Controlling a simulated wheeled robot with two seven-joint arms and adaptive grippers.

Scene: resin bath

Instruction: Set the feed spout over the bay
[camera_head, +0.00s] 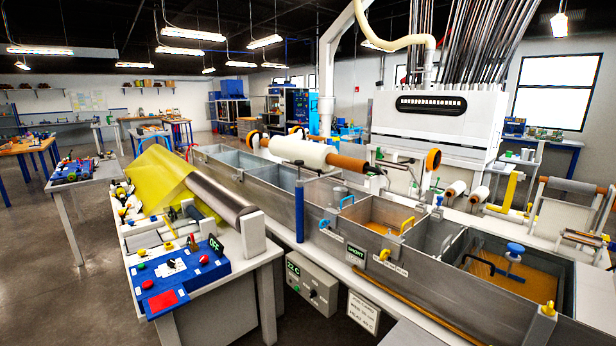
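A long grey metal bath (445,283) runs from the back left to the front right, divided into several open bays. The nearest bay (476,243) holds amber liquid, and a blue-knobbed fitting (514,249) stands in it. Another bay (376,203) further back also shows amber at its bottom. A cream bent pipe (400,43) comes from a white upright duct and turns down behind the white machine; I cannot tell whether it is the feed spout, and its lower end is hidden. No gripper of mine is in view.
A white roll (300,151) on an orange-ended shaft lies across the bath. A blue post (299,210) stands at its front side. A table with a blue control box (179,275) and yellow sheet (158,178) is at left. The floor (50,290) at left is clear.

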